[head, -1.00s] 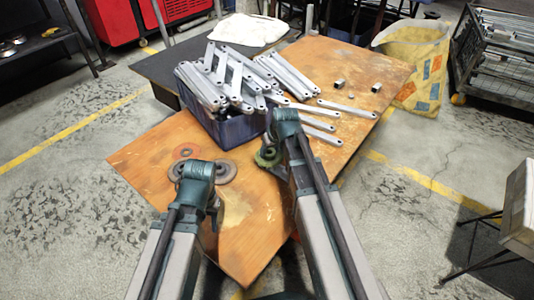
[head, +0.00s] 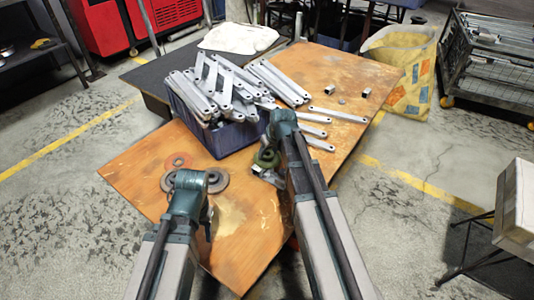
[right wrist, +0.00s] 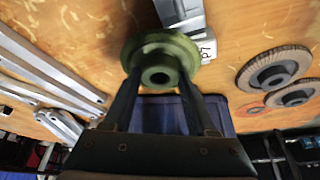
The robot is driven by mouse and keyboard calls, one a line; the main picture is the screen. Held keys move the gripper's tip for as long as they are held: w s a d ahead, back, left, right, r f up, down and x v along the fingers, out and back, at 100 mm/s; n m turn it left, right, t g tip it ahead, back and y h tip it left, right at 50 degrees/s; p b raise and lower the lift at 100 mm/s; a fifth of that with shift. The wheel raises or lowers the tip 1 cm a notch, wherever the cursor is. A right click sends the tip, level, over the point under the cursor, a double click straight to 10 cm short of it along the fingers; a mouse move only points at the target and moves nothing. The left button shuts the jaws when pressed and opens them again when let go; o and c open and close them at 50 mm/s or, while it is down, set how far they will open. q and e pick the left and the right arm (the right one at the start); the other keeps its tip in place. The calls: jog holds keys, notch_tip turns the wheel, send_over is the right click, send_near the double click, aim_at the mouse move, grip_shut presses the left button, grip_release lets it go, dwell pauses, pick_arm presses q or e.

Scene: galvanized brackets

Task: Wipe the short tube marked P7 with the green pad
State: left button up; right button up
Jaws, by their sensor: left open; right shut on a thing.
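My right gripper (right wrist: 160,95) is shut on the round green pad (right wrist: 161,62), which also shows in the head view (head: 267,158) beside the bin. In the right wrist view, a short metal square tube marked P7 (right wrist: 182,18) lies just beyond the pad, its label partly facing the camera. The pad overlaps the tube's near end in that view; I cannot tell whether they touch.
The wooden table (head: 140,175) carries a blue bin (head: 228,140) heaped with galvanized brackets. Loose brackets (head: 318,143) lie right of it. Grey abrasive discs (head: 217,181) and an orange ring (head: 178,161) lie at left. Small metal pieces (head: 330,89) sit towards the far right.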

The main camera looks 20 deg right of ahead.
aim_at(262, 162)
pick_arm(q)
jog(key=shift+f, duration=0.15)
pick_arm(e)
jog(key=shift+s+a+f, duration=0.15)
jog(key=shift+s+a, duration=0.8)
jog(key=shift+a, duration=0.15)
jog(key=shift+s+a, duration=0.1)
jog(key=shift+a, duration=0.05)
jog(key=shift+s+a, duration=0.85)
jog(key=shift+a, duration=0.2)
pick_arm(q)
notch_tip(262, 162, up, 6)
jog(key=p, duration=0.6)
pick_arm(e)
notch_tip(262, 162, up, 6)
jog(key=shift+w+r, duration=0.1)
pick_arm(q)
jog(key=shift+r, duration=0.2)
pick_arm(e)
jog(key=shift+r, duration=0.1)
